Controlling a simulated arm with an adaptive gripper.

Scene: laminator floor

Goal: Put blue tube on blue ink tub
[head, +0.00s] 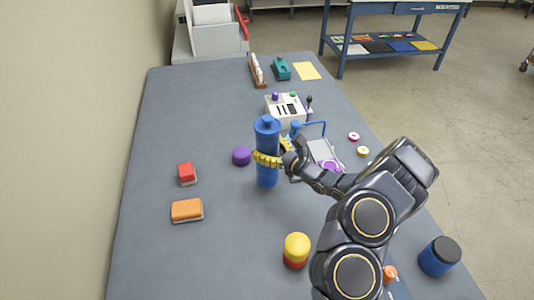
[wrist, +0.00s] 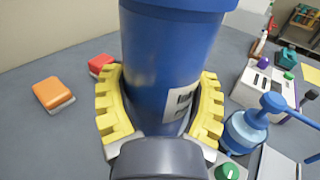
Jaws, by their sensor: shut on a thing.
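A tall blue tube (head: 267,135) with a knobbed cap stands upright in my gripper (head: 268,160), near the middle of the table. The yellow fingers are shut around its lower half. In the wrist view the tube (wrist: 165,60) fills the centre, with a white label on its side and the fingers (wrist: 160,112) on both sides. I cannot tell whether its base touches the table. A blue tub with a black lid (head: 440,258), which looks like the blue ink tub, stands near the table's right edge at the front, well apart from the tube.
A purple tub (head: 241,156) is close left of the tube. A yellow-and-red tub (head: 296,250) stands in front. Red (head: 187,174) and orange (head: 187,210) blocks lie left. A white machine (head: 288,107) and a blue-handled device (head: 312,127) are behind and right. The front left table is clear.

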